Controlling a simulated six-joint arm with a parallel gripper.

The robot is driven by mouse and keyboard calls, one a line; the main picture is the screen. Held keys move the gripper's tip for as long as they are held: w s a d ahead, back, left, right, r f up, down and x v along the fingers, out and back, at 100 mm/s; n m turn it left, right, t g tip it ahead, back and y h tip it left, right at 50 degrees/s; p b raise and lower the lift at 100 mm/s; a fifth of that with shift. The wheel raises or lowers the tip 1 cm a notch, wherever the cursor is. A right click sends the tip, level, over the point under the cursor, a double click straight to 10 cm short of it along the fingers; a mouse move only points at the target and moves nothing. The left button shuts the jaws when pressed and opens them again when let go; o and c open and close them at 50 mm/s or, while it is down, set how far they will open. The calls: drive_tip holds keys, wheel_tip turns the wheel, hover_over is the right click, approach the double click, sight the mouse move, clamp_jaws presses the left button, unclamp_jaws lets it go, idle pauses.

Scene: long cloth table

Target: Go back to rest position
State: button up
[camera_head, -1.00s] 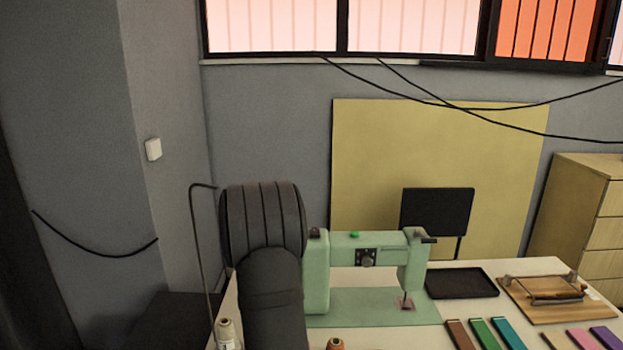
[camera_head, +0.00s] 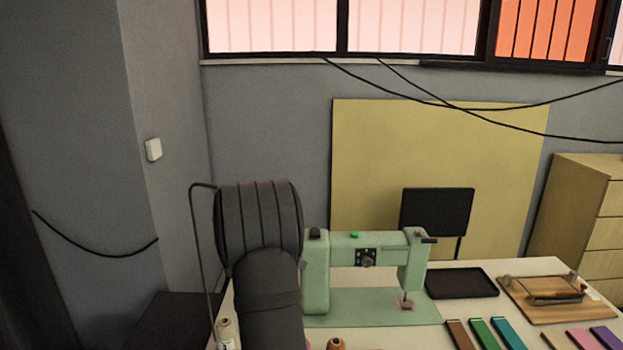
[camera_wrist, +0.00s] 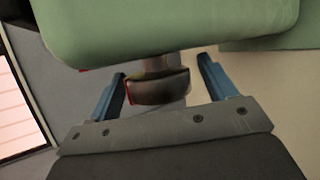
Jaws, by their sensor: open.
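A pale green sewing machine (camera_head: 316,275) stands on the table at centre left in the head view. My dark arm is in front of its left side, and my gripper is hidden there. In the wrist view my gripper (camera_wrist: 162,68) has two blue fingers spread apart. A dark round knob (camera_wrist: 158,90) on a short stem shows between the fingers, and I cannot tell whether a finger touches it. The machine's green body (camera_wrist: 170,25) fills the top of the wrist view, close to the fingertips.
A black tray (camera_head: 461,284) lies right of the machine. A wooden board with a frame (camera_head: 555,293) lies farther right. Several coloured strips (camera_head: 486,333) lie at the front. Thread spools (camera_head: 226,333) stand by my arm, and a thin dark rod (camera_head: 197,250) rises at its left.

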drive_tip(key=shift+t, duration=0.7)
drive_tip(key=shift+m+t+h, duration=0.7)
drive_tip(key=shift+m+t, duration=0.2)
drive_tip(key=shift+t, duration=0.9)
drive_tip(key=v, duration=1.1)
